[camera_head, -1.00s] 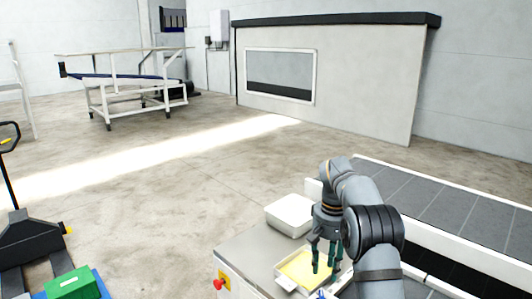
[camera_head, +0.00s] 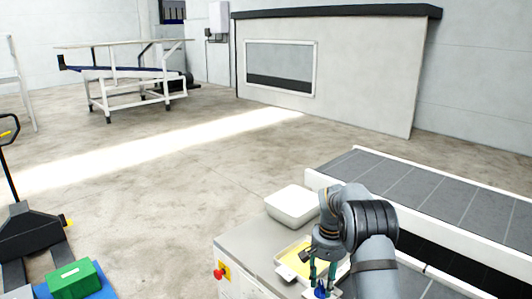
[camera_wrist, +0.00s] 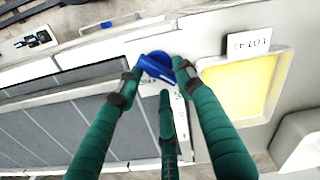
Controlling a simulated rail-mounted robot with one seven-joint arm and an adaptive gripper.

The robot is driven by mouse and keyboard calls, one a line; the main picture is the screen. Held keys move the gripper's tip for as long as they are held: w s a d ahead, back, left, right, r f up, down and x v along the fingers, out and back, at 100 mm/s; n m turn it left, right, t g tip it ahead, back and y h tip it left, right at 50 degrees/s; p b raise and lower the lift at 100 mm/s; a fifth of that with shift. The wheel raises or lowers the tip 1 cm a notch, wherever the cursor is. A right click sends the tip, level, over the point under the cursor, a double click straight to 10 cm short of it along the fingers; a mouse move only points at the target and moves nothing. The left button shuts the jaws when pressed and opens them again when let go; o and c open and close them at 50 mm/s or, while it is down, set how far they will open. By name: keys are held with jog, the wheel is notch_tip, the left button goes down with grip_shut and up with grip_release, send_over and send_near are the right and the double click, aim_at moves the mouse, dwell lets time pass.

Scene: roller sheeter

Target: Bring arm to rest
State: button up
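My gripper (camera_head: 321,281) is low over the near right part of the machine's metal table (camera_head: 238,246). Its dark green fingers are apart in both views. In the wrist view, my gripper (camera_wrist: 157,75) has its fingertips on either side of a blue object (camera_wrist: 156,67). The blue object also shows at the fingertips in the head view (camera_head: 321,292). I cannot tell whether the fingers touch it. My arm is bent forward and down over the machine.
A tray with yellow contents (camera_head: 287,258) and a "LOT 41" card (camera_wrist: 248,42) lies beside my gripper. A white tub (camera_head: 292,206) stands behind it. A grey conveyor (camera_head: 420,190) runs right. A green box (camera_head: 72,279) is lower left. Open floor lies beyond the table.

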jog(key=shift+m, duration=0.6)
